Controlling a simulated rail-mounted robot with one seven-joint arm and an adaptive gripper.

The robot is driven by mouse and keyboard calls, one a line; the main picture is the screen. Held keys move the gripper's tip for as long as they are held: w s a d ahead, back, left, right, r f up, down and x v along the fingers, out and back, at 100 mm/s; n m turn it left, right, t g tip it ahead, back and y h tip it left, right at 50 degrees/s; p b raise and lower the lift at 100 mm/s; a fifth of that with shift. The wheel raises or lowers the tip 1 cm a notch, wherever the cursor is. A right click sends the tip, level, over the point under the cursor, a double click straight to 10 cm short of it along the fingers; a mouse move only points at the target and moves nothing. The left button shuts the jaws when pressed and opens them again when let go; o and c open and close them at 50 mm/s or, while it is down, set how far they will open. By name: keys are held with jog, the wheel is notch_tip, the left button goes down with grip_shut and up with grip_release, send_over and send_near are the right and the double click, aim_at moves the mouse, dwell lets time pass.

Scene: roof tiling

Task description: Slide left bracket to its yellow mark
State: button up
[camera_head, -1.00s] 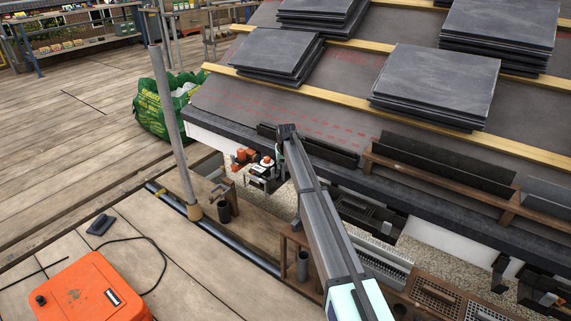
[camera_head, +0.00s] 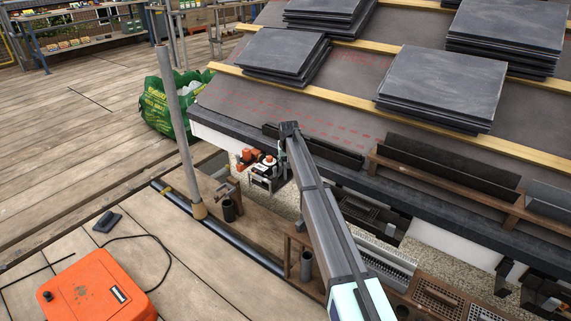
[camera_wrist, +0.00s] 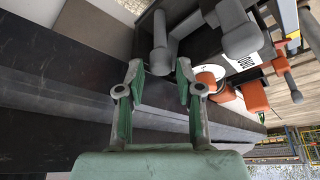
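My gripper (camera_wrist: 160,82) is open in the wrist view, its two green-padded fingers apart. A grey rounded peg (camera_wrist: 160,55) stands just beyond the gap between the fingertips, joined to a grey cylindrical part (camera_wrist: 238,30). I cannot tell whether this is the left bracket. The fingers do not appear closed on anything. In the head view my arm reaches down at the roof's lower edge, beside a cluster of orange, white and black parts (camera_head: 258,165); the fingertips are too small to make out there. I cannot make out the bracket's yellow mark in either view.
The dark eaves edge (camera_head: 240,138) runs along the roof. Slate stacks (camera_head: 443,82) lie on the roof above timber battens (camera_head: 300,89). A grey scaffold pole (camera_head: 178,120) stands left of the arm. An orange case (camera_head: 98,290) lies on the deck boards.

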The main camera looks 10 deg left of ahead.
jog(key=v, duration=1)
jog(key=shift+r, duration=0.15)
jog(key=shift+s+d, duration=0.1)
jog(key=shift+s, duration=0.05)
